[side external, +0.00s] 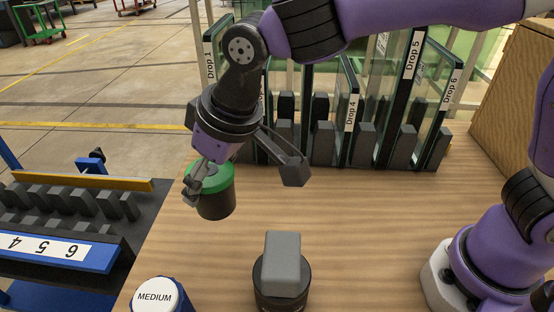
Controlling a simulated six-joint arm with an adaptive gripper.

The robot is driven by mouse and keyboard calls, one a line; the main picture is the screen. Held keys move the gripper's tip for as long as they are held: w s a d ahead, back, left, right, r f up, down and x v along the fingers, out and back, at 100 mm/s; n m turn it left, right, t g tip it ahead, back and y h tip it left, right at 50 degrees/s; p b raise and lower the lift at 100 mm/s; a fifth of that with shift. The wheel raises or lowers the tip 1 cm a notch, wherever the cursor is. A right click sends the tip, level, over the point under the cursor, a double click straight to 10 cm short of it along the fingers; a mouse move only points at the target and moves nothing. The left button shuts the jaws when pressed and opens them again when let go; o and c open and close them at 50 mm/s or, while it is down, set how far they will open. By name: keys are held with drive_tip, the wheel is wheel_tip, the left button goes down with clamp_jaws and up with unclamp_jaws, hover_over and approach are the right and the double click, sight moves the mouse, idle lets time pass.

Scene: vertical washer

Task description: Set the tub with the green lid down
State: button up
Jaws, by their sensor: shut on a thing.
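The tub with the green lid (216,204) is a short dark cylinder with a bright green top, seen at the left centre of the side external view. My gripper (205,180) comes down over it from above and is shut on it. The tub looks upright. Whether its bottom touches the wooden table (370,220) or hangs just above it, I cannot tell. Part of the lid is hidden behind my gripper's fingers.
Glass panels in dark slots, labelled Drop 1 to Drop 6 (410,55), stand at the back. A white-lidded MEDIUM tub (155,296) and a grey block on a dark round base (282,265) are at the front. A slotted blue-edged rack (60,250) is left. The table's right centre is clear.

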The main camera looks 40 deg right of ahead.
drive_tip(key=s+d+m, duration=0.1)
drive_tip(key=s+d, duration=0.2)
drive_tip(key=d, duration=0.1)
drive_tip(key=shift+w+d+f, duration=1.2)
drive_tip(key=shift+w+f, duration=0.25)
drive_tip(key=shift+f, duration=0.4)
drive_tip(key=shift+w+d+f, duration=1.25)
drive_tip(key=shift+w+f, duration=0.15)
drive_tip(key=shift+f, duration=0.4)
drive_tip(key=shift+w+d+f, duration=1.2)
drive_tip(key=shift+w+f, duration=0.25)
drive_tip(key=shift+f, duration=0.4)
drive_tip(key=o, duration=1.2)
drive_tip(key=shift+f, duration=0.15)
